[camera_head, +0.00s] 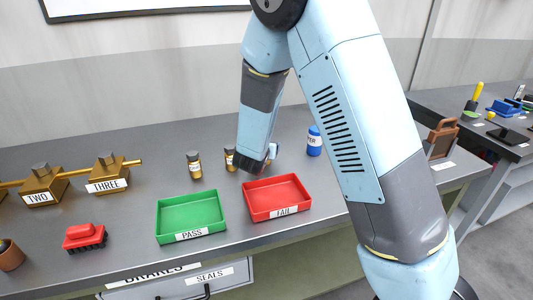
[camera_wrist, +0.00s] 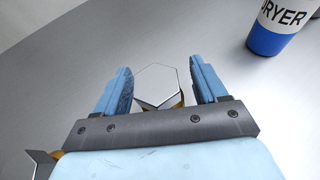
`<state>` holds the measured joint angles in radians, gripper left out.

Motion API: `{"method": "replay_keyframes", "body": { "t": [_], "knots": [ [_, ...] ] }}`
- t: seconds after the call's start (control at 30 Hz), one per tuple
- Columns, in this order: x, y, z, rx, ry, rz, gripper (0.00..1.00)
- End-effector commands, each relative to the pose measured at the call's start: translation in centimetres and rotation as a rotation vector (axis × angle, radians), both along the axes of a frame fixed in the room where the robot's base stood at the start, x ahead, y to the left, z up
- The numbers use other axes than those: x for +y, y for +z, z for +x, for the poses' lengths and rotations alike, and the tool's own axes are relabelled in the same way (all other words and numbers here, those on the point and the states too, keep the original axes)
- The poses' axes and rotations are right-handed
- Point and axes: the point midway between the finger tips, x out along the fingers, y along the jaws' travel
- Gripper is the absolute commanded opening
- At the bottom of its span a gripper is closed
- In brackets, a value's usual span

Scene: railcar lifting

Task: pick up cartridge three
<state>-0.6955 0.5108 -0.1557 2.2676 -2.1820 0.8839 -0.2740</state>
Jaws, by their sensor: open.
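A cartridge with a grey hexagonal cap (camera_wrist: 158,86) and a little amber body below it stands between the fingers of my gripper (camera_wrist: 162,82) in the wrist view. The fingers are open on either side of the cap, with a gap at the right. I cannot read a number on this cartridge. In the head view my gripper (camera_head: 268,158) is low over the bench behind the red tray and hides most of what is there. Two amber cartridges with dark caps stand to its left, one (camera_head: 194,166) apart and one (camera_head: 230,158) close beside it.
A blue and white DRYER container (camera_head: 314,141) stands right of my gripper. The green PASS tray (camera_head: 190,235) and red FAIL tray (camera_head: 277,214) lie in front, looking empty. A brass block labelled THREE (camera_head: 110,174), one labelled TWO (camera_head: 42,186) and a red brush (camera_head: 84,237) are left.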

Motion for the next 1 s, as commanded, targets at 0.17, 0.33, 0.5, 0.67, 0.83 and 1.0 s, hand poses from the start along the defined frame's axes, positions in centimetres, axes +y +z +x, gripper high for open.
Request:
{"method": "replay_keyframes", "body": {
  "t": [0.17,0.33,0.5,0.67,0.83,1.0],
  "knots": [
    [0.01,0.02,-0.04,0.000,0.000,0.000,0.68],
    [0.00,0.02,-0.05,0.000,0.000,0.000,0.52],
    [0.00,0.02,-0.06,0.000,0.000,0.000,0.35],
    [-0.01,0.01,-0.06,0.000,0.000,0.000,0.20],
    [-0.01,0.02,-0.06,0.000,0.000,0.000,0.04],
    [-0.01,0.06,-0.03,-0.001,0.000,0.000,0.04]
  ]
}}
